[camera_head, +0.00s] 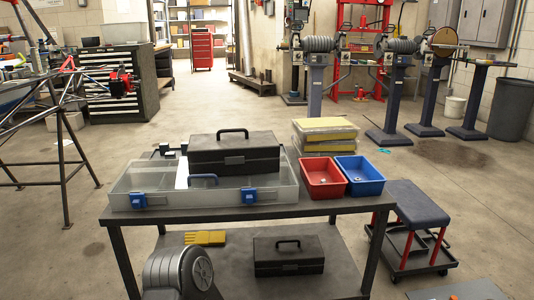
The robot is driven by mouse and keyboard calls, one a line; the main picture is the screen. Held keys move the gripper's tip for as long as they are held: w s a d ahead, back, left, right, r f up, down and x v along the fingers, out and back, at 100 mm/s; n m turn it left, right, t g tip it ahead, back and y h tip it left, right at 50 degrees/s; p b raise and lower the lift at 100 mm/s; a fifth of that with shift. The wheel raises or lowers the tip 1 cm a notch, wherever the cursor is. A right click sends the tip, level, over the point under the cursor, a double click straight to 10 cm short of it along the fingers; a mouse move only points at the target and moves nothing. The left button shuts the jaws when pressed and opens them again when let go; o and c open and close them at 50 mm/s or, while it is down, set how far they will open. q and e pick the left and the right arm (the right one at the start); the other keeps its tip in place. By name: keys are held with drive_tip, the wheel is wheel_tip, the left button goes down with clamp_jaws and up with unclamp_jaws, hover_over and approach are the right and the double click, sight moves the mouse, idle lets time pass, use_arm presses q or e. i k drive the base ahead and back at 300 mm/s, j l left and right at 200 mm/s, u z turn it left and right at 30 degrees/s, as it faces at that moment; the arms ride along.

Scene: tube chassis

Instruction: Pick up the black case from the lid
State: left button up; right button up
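A black case (234,158) with a top handle and a front latch sits upright on the workbench cart. It rests on or within the back part of a wide translucent organizer box (150,201) with blue latches and a blue-grey handle; I cannot tell exactly what bears it. The lid is not clearly distinguishable from the box. A second, smaller black case (288,258) with a raised handle stands on the cart's lower shelf.
A red bin (322,178) and a blue bin (359,175) stand right of the organizer, before stacked yellow-topped boxes (325,133). The dark cart top (300,209) has a narrow bare front strip. A padded stool (425,203) stands close on the right.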

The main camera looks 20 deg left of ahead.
sight(231, 152)
drive_tip(key=z, duration=1.15)
drive_tip(key=k+j, duration=0.1)
drive_tip(key=j, duration=0.95)
drive_tip(key=k+j, duration=0.15)
drive_tip(key=j, duration=0.9)
drive_tip(key=k, duration=0.05)
